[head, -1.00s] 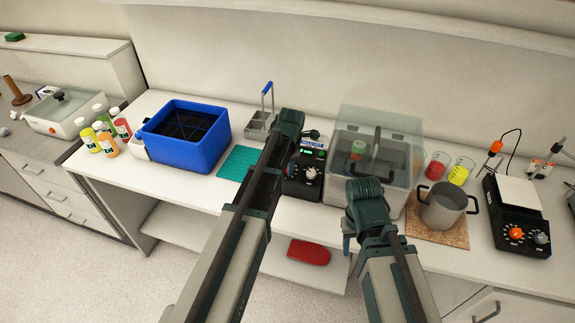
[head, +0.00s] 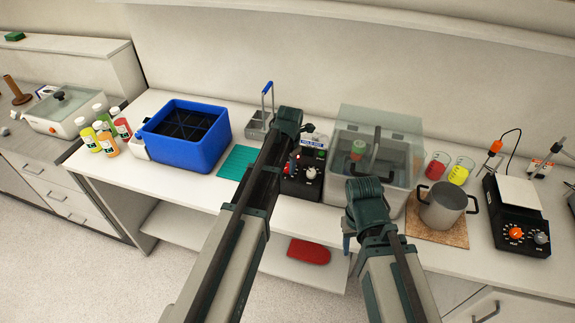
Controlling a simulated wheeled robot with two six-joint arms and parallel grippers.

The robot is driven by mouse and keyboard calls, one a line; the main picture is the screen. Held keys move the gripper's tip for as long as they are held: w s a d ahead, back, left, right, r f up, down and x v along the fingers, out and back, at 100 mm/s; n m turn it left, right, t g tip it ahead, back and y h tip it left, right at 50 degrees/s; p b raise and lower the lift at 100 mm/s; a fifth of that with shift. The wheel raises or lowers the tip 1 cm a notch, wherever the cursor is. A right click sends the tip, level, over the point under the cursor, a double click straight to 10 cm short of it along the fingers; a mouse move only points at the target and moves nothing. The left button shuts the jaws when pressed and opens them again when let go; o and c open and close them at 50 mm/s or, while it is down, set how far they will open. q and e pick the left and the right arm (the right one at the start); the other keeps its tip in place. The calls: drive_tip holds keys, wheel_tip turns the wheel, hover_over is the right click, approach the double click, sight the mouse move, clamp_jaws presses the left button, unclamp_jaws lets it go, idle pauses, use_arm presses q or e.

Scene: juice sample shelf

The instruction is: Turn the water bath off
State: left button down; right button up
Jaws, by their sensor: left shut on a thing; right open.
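The water bath (head: 402,203) is a grey tank under a clear lid at the middle of the bench. Its black control box (head: 302,185) stands at its left, with a light dial and a small red light on the front; the display is dark. My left gripper (head: 307,132) is over the top of this box, shut on a small part there; my wrist hides most of the fingers, so the part is unclear. My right gripper (head: 347,242) is open and empty, low in front of the tank near the bench's front edge.
A blue tub (head: 183,160), a teal mat (head: 238,162) and a small grey rack (head: 258,125) stand left of the box. A steel pot (head: 440,208), beakers and a hotplate (head: 515,235) stand right. A red mitt (head: 308,252) lies on the shelf below.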

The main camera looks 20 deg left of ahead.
use_arm(q)
drive_tip(key=shift+c, duration=2.2)
unclamp_jaws()
drive_tip(key=shift+r, duration=0.1)
wheel_tip(320, 180, up, 14)
drive_tip(key=s+p, duration=0.2)
drive_tip(key=p, duration=1.1)
drive_tip(key=shift+d+f+p, duration=0.25)
drive_tip(key=shift+d+p, duration=0.1)
drive_tip(key=shift+d, duration=0.1)
